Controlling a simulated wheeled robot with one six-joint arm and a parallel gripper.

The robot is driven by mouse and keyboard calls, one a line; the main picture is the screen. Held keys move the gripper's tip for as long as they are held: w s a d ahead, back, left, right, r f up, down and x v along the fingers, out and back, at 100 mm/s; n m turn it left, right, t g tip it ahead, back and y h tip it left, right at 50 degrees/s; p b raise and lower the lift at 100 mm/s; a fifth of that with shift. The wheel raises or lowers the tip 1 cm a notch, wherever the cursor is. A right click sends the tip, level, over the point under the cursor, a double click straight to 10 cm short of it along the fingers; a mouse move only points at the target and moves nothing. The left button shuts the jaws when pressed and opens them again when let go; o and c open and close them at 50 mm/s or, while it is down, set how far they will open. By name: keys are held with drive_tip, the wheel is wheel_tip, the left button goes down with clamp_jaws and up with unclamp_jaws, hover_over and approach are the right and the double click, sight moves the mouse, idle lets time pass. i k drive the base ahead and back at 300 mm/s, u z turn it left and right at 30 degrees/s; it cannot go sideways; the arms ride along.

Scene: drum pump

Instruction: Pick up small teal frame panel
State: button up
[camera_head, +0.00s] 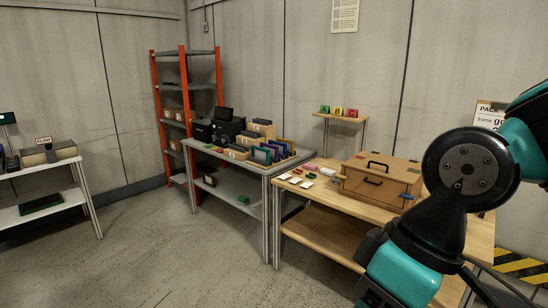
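Several small upright frame panels in different colours stand in a row at the front right of the grey table (215,157). My arm fills the right side of the view, with black and teal links. My gripper cannot be seen, and the frame panels are well away from the visible arm links.
A wooden table (320,197) with a wooden box (380,180) and small parts stands right of the grey table. An orange-framed shelf (186,110) stands behind. A side table (48,197) is at the left. Open floor (150,250) lies in front.

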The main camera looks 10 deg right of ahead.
sight(262, 153)
drive_tip(key=u, duration=0.25)
drive_tip(key=i, duration=0.7)
drive_tip(key=u, duration=0.6)
drive_tip(key=i, duration=3.25)
drive_tip(key=z, duration=1.6)
drive_tip(key=i, duration=1.1)
drive_tip(key=z, duration=0.9)
